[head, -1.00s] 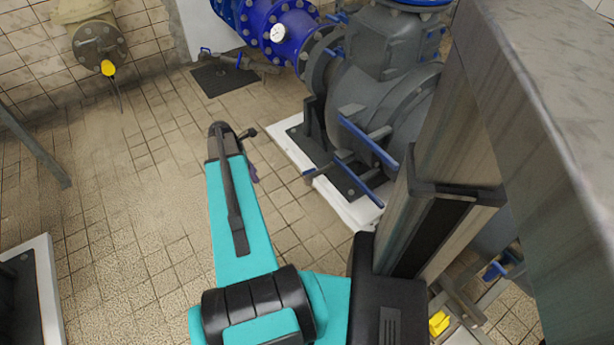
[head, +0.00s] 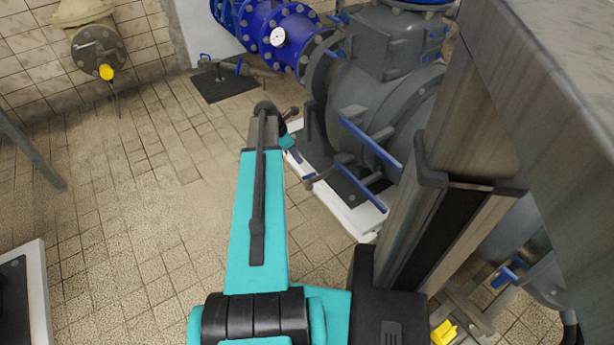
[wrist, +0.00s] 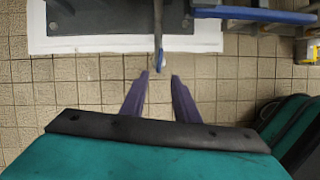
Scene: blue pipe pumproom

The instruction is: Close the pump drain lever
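In the wrist view, my gripper (wrist: 159,76) is open, its two purple fingers apart with nothing between them. Just ahead of the fingertips, a thin grey bar with a blue, pale-ended tip (wrist: 160,62) points toward the gap, apart from both fingers. A blue bar (wrist: 255,15) runs across the upper right. In the head view, two long blue bars, an upper one (head: 370,145) and a lower one (head: 363,192), stick out beside the grey pump (head: 375,95). I cannot tell for certain which of these is the drain lever. My gripper is mostly hidden behind my arm there.
The pump stands on a white plinth (head: 352,218), which also shows in the wrist view (wrist: 120,44). Blue pipework (head: 275,30) runs behind it. A yellow handle (head: 445,332) is low on the right.

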